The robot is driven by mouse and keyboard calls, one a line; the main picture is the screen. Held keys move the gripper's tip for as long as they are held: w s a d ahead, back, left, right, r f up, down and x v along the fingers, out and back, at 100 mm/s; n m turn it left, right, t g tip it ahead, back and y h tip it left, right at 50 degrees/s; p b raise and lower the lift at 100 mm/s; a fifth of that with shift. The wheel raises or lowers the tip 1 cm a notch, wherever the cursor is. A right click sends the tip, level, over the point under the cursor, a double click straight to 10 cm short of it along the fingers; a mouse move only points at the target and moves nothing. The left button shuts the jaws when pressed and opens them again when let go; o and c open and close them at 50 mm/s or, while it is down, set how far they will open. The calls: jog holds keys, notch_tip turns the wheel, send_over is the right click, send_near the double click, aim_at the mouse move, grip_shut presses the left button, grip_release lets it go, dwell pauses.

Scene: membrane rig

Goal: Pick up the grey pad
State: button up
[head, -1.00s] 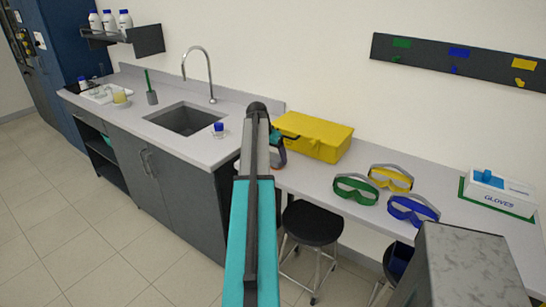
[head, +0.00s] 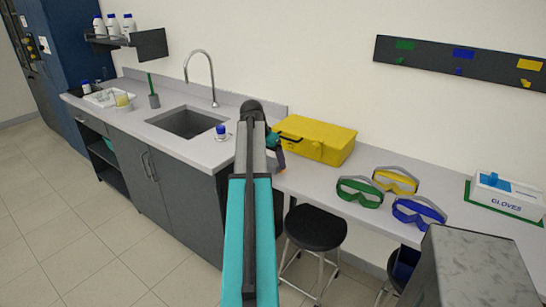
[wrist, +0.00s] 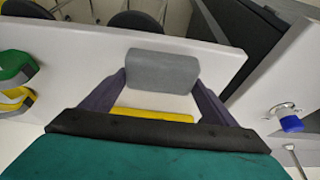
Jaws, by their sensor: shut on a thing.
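The grey pad (wrist: 163,71) is a rounded grey block in the wrist view. It lies between the two dark fingers of my gripper (wrist: 160,84), which are shut on its two ends. The white bench top shows behind the pad, and I cannot tell how far above it the pad is. In the head view my gripper (head: 276,151) is by the front left corner of the yellow case, partly behind my arm. The pad cannot be made out clearly there.
The yellow case (head: 315,139) stands on the bench behind my gripper. Green goggles (head: 360,192), yellow goggles (head: 396,181) and blue goggles (head: 419,212) lie to the right, with a glove box (head: 505,193) beyond. A blue-capped flask (head: 221,132) stands beside the sink (head: 187,122).

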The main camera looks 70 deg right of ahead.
jog(key=a+b, duration=0.1)
jog(key=a, duration=0.7)
jog(key=shift+s+a+r, duration=0.3)
jog(key=shift+a+r, duration=0.05)
jog(key=shift+r, duration=0.1)
